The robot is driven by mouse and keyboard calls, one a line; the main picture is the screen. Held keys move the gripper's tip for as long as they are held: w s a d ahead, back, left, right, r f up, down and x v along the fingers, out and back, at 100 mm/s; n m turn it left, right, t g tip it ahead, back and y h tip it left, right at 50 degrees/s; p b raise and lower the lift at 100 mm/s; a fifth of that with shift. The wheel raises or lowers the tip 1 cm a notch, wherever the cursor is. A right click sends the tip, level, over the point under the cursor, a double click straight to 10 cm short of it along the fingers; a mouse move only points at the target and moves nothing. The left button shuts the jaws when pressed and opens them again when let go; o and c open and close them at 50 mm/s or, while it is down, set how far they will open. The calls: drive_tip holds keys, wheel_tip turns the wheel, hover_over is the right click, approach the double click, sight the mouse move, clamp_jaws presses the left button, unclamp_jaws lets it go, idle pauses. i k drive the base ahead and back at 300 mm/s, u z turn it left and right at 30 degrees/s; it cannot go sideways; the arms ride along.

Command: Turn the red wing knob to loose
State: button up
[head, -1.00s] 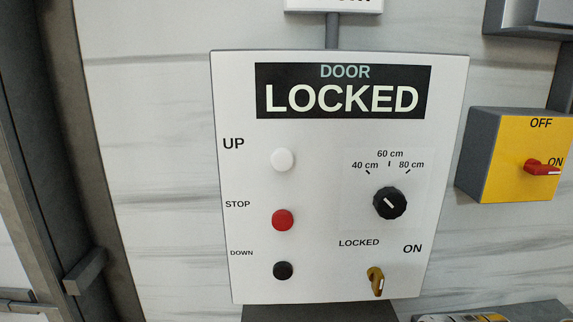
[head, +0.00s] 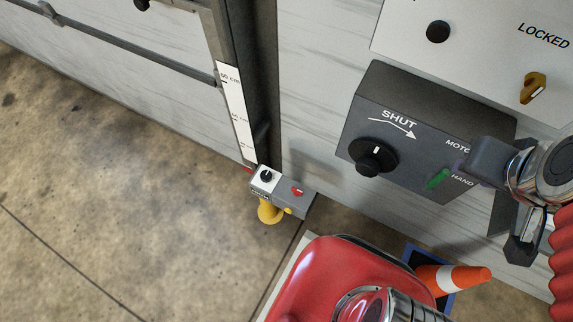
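A small red knob (head: 297,191) shows on a grey box (head: 290,205) low by the foot of the door frame, left of centre. It looks like the red wing knob, but it is too small to read its setting or any label. My gripper (head: 499,214) is at the right, in front of the dark control box, well to the right of the red knob and apart from it. Its two dark fingers look spread, with nothing seen between them.
The dark box (head: 357,118) bears a black SHUT knob (head: 372,156) and a green MOTOR/HAND lever (head: 438,178). A white panel (head: 465,60) is above it. An orange cone (head: 455,279) stands at lower right. My red body fills the bottom centre. Floor at left is clear.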

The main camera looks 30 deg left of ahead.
sight(296, 192)
drive_tip(key=u, duration=1.05)
drive_tip(key=k, duration=0.55)
drive_tip(key=u, duration=0.45)
drive_tip(key=i, duration=0.5)
drive_tip(key=u, duration=0.05)
